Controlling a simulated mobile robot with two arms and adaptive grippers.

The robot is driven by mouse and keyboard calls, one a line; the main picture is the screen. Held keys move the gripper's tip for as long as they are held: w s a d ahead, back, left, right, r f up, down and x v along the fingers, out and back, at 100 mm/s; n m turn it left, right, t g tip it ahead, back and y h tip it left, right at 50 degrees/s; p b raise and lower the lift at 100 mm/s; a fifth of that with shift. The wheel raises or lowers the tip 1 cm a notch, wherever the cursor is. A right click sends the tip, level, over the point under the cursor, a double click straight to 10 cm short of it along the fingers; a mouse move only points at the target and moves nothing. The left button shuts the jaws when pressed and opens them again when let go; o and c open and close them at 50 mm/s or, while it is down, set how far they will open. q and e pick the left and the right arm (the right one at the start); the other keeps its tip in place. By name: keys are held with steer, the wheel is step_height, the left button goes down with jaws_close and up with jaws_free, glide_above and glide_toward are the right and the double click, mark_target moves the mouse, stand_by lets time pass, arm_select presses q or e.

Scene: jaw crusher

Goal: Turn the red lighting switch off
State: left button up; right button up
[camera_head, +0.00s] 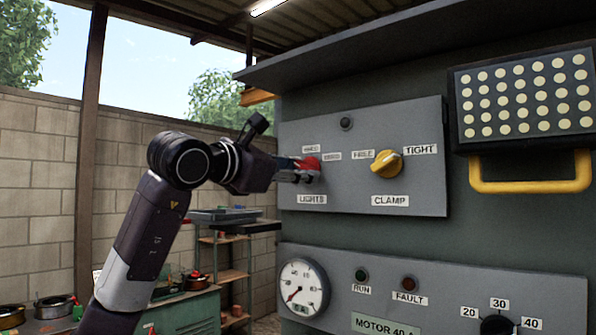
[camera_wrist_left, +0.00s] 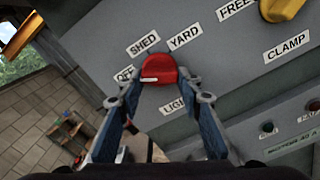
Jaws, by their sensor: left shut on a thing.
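The red lighting switch (camera_head: 312,163) is a rotary knob above the LIGHTS label on the grey upper panel. It also shows in the left wrist view (camera_wrist_left: 160,68), with SHED and YARD labels above it and a partly hidden OFF label at its left. A white mark on the knob lies on its left side, toward the OFF label. My left gripper (camera_head: 304,172) is at the panel, its fingers closed on the knob from both sides, as the left wrist view (camera_wrist_left: 161,84) shows. The fingers hide part of the labels. My right gripper is not in view.
A yellow CLAMP knob (camera_head: 385,163) sits right of the switch on the same panel (camera_head: 425,190). A lamp board (camera_head: 523,97) with a yellow handle (camera_head: 530,186) juts out farther right. Below are a gauge (camera_head: 303,288) and a lower panel. A shelf (camera_head: 232,265) stands behind my arm.

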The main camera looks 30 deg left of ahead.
arm_select(q)
steer(key=o, duration=1.2)
steer(key=shift+c, duration=0.2)
steer(key=s+a, duration=0.1)
steer(key=s, duration=1.1)
steer(key=shift+w, duration=0.1)
